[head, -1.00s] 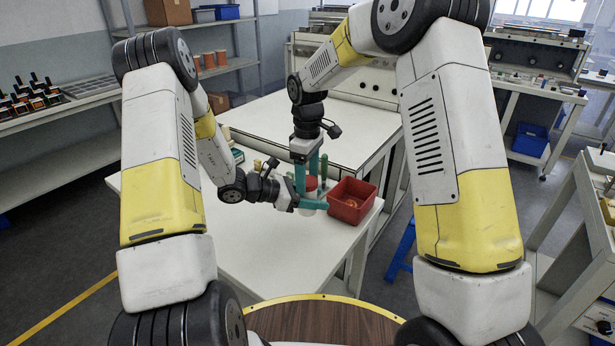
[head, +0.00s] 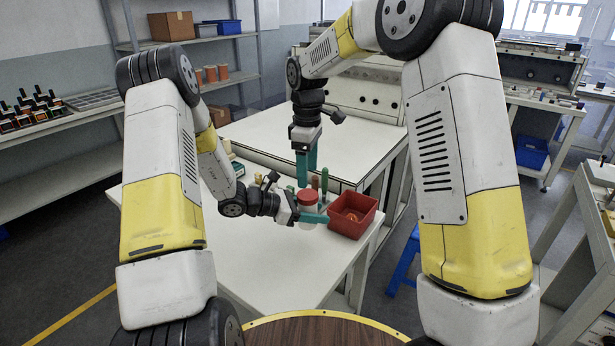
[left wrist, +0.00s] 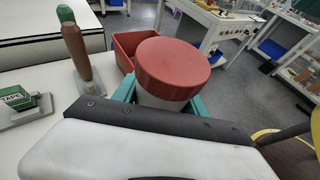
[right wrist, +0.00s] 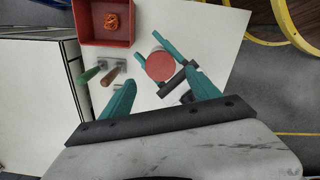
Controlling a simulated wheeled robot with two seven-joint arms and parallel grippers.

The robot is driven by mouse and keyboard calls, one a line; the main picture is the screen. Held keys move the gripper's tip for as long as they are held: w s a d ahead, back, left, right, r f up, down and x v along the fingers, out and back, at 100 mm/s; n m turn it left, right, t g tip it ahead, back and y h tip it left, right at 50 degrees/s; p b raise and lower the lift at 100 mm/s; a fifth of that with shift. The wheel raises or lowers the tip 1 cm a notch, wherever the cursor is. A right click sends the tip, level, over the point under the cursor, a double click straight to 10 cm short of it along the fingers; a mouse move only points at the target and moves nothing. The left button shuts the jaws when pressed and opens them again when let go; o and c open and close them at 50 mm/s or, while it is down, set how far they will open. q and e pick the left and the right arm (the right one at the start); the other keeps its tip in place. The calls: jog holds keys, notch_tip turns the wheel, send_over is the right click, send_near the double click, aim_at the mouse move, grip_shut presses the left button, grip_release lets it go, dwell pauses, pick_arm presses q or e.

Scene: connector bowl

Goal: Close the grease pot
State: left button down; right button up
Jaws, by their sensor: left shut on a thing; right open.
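The grease pot has a white body (left wrist: 160,99) and a red lid (left wrist: 172,66). The lid sits on top of the body, also seen in the head view (head: 307,197) and from above in the right wrist view (right wrist: 160,66). I cannot tell how tightly it is seated. My left gripper (head: 313,216) is shut around the white body from the side, its teal fingers on both sides of it. My right gripper (head: 306,165) points down above the pot, open and empty, apart from the lid; its fingers spread wide in the right wrist view (right wrist: 160,92).
A red bin (head: 371,222) with an orange item inside stands just right of the pot. Upright tools with a green handle (right wrist: 92,73) and a brown handle (right wrist: 113,73) stand behind it. The white table's front is clear.

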aim_at(308, 194)
jog(key=shift+r+n, duration=0.4)
jog(key=shift+r, duration=0.25)
jog(key=shift+f, duration=4.05)
jog(key=c, duration=1.5)
jog(key=m, duration=0.3)
